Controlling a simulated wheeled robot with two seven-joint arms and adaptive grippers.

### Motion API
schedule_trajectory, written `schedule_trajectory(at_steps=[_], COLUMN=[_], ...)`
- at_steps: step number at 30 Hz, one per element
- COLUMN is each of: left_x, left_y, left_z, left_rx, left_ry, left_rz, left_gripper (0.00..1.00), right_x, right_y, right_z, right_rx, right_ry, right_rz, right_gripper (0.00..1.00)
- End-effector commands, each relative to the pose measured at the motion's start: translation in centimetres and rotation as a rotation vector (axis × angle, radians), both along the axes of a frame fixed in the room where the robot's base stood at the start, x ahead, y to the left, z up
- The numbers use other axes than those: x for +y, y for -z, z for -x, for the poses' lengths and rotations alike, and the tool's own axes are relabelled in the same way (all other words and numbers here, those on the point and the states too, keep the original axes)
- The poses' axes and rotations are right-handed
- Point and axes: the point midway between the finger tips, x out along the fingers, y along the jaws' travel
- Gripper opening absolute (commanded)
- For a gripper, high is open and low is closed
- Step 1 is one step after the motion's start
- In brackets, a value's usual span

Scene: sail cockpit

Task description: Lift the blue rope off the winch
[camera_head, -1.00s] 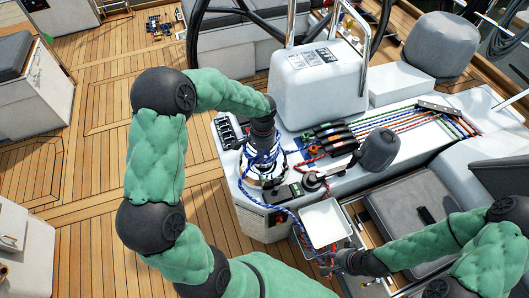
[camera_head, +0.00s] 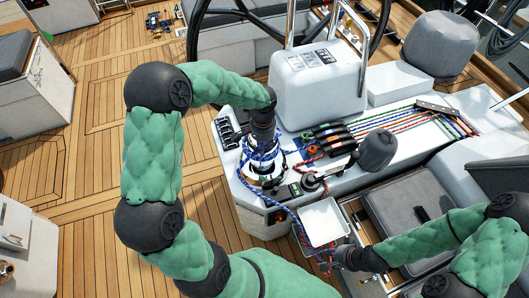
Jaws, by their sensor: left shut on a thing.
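The blue rope (camera_head: 263,157) is wound around the winch (camera_head: 266,178) at the left end of the white console, and a strand runs down and right from it past the console's front. My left gripper (camera_head: 262,143) is directly above the winch, pointing down, and is shut on the blue rope at the upper coils; its fingertips are largely hidden by rope. My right gripper (camera_head: 330,263) is low, below the white tray, beside the hanging end of the rope. Its fingers are too small and dark to tell whether they are open or shut.
Rope clutches (camera_head: 328,138) and several coloured lines lie on the console right of the winch. A white tray (camera_head: 323,222) juts out below it. A grey-capped post (camera_head: 377,150) and the white pedestal (camera_head: 318,85) stand close by.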

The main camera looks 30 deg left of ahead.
Motion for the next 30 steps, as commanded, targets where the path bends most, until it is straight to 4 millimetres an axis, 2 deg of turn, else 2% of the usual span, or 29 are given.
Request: schedule_trajectory(at_steps=[1, 6, 20, 30], left_x=[0.2, 0.1, 0.0, 0.0], left_y=[-1.0, -2.0, -2.2, -5.0], left_z=[0.1, 0.3, 0.6, 0.5], left_rx=[0.001, 0.010, 0.018, 0.017], left_ry=[-0.006, -0.004, -0.001, -0.001], left_rz=[-0.003, -0.002, 0.000, 0.001], left_gripper=[0.00, 0.00, 0.00, 0.00], right_x=[0.0, 0.0, 0.0, 0.0], right_y=[-0.7, -1.6, -1.8, -3.7], right_z=[0.0, 0.0, 0.0, 0.0], right_rx=[0.000, 0.000, 0.000, 0.000], right_ry=[0.000, 0.000, 0.000, 0.000], right_rz=[0.000, 0.000, 0.000, 0.000], right_gripper=[0.40, 0.40, 0.40, 0.40])
